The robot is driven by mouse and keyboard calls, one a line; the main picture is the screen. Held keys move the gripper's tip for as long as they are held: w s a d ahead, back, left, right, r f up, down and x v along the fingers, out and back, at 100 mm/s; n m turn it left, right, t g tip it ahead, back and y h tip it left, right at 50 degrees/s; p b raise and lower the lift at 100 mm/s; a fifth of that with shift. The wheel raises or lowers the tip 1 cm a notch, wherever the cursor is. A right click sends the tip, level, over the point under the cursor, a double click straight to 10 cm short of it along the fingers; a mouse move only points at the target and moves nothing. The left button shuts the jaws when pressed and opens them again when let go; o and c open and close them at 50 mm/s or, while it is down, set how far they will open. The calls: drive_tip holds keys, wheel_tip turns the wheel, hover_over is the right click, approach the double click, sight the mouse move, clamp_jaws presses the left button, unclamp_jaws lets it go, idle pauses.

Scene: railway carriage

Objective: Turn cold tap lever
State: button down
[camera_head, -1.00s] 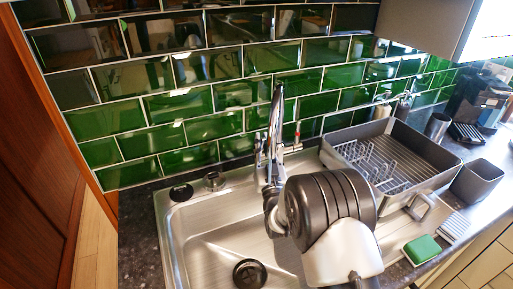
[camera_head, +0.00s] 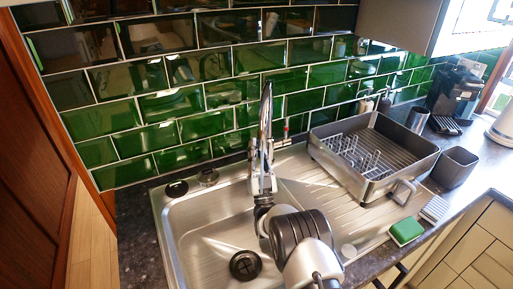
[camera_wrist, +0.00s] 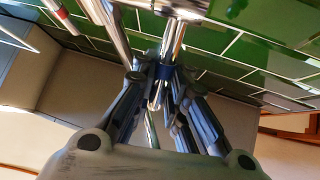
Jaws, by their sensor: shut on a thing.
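The chrome tap (camera_head: 265,150) stands upright at the back of the steel sink (camera_head: 205,235), with its tall spout in front of the green tiles. A lever with a red mark (camera_head: 285,133) sticks out to its right. In the wrist view, the cold tap lever (camera_wrist: 163,72), with a blue band, sits between the fingertips of my gripper (camera_wrist: 161,88). My gripper is shut on it. In the head view my gripper (camera_head: 262,200) is low in front of the tap body, and my wrist partly hides the lever there. The red-marked lever (camera_wrist: 58,10) is apart, at upper left in the wrist view.
A grey dish rack (camera_head: 375,155) stands on the drainer to the right. The tiled wall (camera_head: 210,95) is close behind the tap. The sink basin is open, with a black drain (camera_head: 246,266).

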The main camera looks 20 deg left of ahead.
drive_tip(key=c, duration=1.6)
unclamp_jaws()
drive_tip(key=v, duration=0.7)
drive_tip(key=shift+s+f, duration=0.15)
drive_tip(key=shift+f, duration=0.05)
